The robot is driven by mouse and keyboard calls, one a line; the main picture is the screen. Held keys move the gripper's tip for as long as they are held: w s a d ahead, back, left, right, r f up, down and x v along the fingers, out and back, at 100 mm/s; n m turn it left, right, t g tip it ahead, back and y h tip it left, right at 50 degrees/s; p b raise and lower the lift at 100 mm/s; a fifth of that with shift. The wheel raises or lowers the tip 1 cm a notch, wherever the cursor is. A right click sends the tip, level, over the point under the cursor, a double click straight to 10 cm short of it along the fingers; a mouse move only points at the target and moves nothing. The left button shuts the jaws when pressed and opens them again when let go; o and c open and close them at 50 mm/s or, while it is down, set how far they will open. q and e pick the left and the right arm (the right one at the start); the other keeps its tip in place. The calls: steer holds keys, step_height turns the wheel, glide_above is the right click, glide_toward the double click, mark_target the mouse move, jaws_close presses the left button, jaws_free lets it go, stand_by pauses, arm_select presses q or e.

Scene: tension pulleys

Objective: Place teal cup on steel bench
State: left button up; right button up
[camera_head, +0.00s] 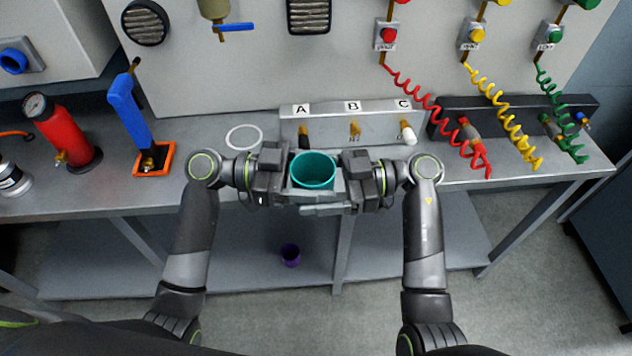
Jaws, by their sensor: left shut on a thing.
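The teal cup (313,172) is upright, mouth up, in the middle of the head view between my two grippers. My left gripper (296,184) reaches it from the left and is shut on it. My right gripper (336,186) is close against the cup's right side; its fingers overlap the cup and the other gripper, so I cannot tell its opening. The cup's lower part is hidden by the grippers. The steel bench (215,177) runs across behind and under them. The cup appears over the bench's front edge; its height is unclear.
A white ring (244,138) marks the bench left of the cup. A block labelled A, B, C (330,126) stands behind. A blue-handled tool in an orange base (154,162) and a red cylinder (65,130) stand left; coiled hoses (500,110) hang right.

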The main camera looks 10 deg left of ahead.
steer(key=c, duration=0.7)
arm_select(q)
steer(key=o, duration=1.1)
steer(key=shift+c, duration=0.2)
